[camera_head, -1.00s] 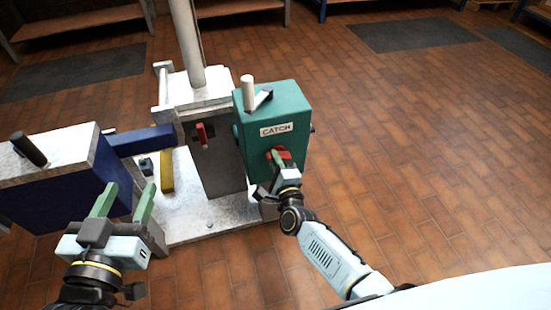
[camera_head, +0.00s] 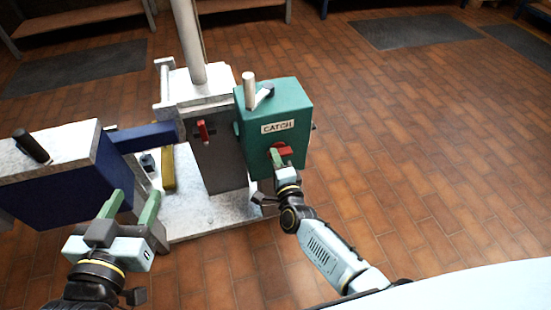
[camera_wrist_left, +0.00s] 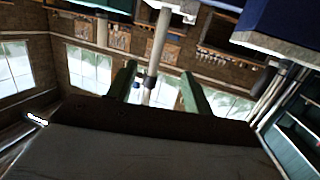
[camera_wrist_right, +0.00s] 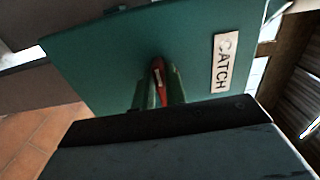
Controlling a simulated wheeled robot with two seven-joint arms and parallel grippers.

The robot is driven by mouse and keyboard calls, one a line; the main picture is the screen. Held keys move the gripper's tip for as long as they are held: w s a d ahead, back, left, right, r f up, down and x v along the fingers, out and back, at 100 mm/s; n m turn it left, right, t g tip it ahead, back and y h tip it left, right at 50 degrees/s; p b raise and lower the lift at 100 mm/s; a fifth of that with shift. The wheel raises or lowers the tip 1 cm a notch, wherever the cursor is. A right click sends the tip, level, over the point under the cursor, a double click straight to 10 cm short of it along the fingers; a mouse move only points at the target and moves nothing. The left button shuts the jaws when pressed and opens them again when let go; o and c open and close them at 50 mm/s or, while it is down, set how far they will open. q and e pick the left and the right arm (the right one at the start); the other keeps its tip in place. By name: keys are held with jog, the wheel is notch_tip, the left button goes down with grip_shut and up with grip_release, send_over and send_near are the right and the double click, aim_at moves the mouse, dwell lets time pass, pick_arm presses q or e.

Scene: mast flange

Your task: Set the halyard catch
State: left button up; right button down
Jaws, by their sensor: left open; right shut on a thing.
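The green box labelled CATCH (camera_head: 291,105) stands at the right of the mast base. A red handle (camera_head: 286,150) is on its front face. My right gripper (camera_head: 275,152) is shut on this red handle (camera_wrist_right: 158,72), which shows between its fingers in the right wrist view. The fingers hide part of the handle. My left gripper (camera_head: 134,200) is open and empty, in front of the blue box (camera_head: 60,188) at the left. In the left wrist view its two green fingers (camera_wrist_left: 157,88) stand apart with nothing between them.
A pale mast (camera_head: 188,40) rises from a grey post (camera_head: 218,160) on a white base plate (camera_head: 205,215). A small red lever (camera_head: 203,130) is on the post. A blue arm (camera_head: 145,140) joins the blue box to the post.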

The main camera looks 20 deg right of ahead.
jog(key=c, duration=1.4)
grip_release()
jog(key=shift+c, duration=0.2)
pick_arm(q)
jog(key=shift+w+r, duration=0.15)
jog(key=shift+r, duration=0.05)
pick_arm(e)
jog(key=shift+s, duration=0.1)
pick_arm(q)
jog(key=s+a+f+g+y+p, duration=0.3)
jog(key=s+a+f+g, duration=0.3)
jog(key=s+f+g, duration=0.5)
jog(key=shift+s+a+f+n+p, duration=0.15)
jog(key=shift+s+f+n+p, duration=0.25)
jog(key=shift+s+p, duration=0.4)
pick_arm(e)
jog(key=s, duration=1.3)
jog(key=shift+s+d, duration=0.15)
jog(key=shift+d, duration=0.1)
pick_arm(q)
jog(key=shift+s, duration=0.15)
